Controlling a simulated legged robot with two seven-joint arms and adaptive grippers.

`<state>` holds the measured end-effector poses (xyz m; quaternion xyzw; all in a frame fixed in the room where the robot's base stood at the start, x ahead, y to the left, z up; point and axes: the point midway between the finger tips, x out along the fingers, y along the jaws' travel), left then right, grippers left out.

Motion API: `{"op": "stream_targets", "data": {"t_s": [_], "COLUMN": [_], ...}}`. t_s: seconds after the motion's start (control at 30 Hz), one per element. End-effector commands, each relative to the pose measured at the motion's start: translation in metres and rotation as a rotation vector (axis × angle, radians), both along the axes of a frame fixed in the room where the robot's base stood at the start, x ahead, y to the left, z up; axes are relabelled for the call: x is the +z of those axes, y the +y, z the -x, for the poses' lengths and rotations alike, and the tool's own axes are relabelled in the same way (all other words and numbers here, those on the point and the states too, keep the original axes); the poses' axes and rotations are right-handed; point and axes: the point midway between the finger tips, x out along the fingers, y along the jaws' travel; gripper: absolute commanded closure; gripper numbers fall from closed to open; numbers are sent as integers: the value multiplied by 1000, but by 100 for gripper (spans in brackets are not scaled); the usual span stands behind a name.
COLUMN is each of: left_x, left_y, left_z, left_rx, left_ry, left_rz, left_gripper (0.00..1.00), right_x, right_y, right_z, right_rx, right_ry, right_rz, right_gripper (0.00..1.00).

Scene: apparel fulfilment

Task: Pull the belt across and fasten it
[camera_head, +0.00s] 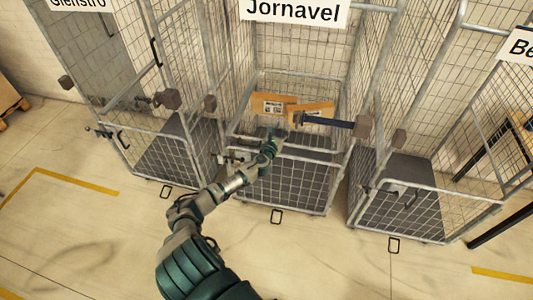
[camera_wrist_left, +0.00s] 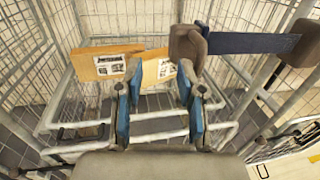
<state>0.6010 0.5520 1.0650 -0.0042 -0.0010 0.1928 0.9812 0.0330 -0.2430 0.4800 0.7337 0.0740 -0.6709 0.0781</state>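The dark blue belt (camera_head: 330,122) runs left from a brown-grey housing (camera_head: 363,126) on the right post of the middle cage (camera_head: 283,208). Its brown-grey end piece (camera_head: 297,118) stands out over the cage opening, short of the block (camera_head: 210,103) near the left post. In the left wrist view the end piece (camera_wrist_left: 188,45) shows just above and beyond the right-hand finger. My left gripper (camera_head: 275,140) is at the cage front, below and left of the end piece; in the wrist view its blue-padded fingers (camera_wrist_left: 158,108) are apart with nothing held. My right gripper is out of view.
Orange-brown cartons (camera_head: 270,105) with labels lie inside the middle cage, under the "Jornavel" sign (camera_head: 295,10). Similar wire cages stand at left (camera_head: 185,150) and right (camera_head: 405,195). The floor in front is clear.

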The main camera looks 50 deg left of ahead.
Motion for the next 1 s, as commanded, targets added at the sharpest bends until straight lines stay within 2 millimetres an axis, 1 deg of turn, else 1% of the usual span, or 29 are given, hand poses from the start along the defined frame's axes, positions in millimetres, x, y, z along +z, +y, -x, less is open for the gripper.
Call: {"op": "stream_targets", "data": {"t_s": [0.2, 1.0], "left_x": [0, 0], "left_y": [-6, -30], "left_z": [16, 73], "left_rx": [0, -1], "left_ry": [2, 2], "left_rz": [1, 1], "left_gripper": [62, 62], "right_x": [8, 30], "right_y": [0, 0], "right_z": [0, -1], "right_rx": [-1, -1], "right_ry": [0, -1], "right_rz": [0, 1], "right_gripper": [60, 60]}}
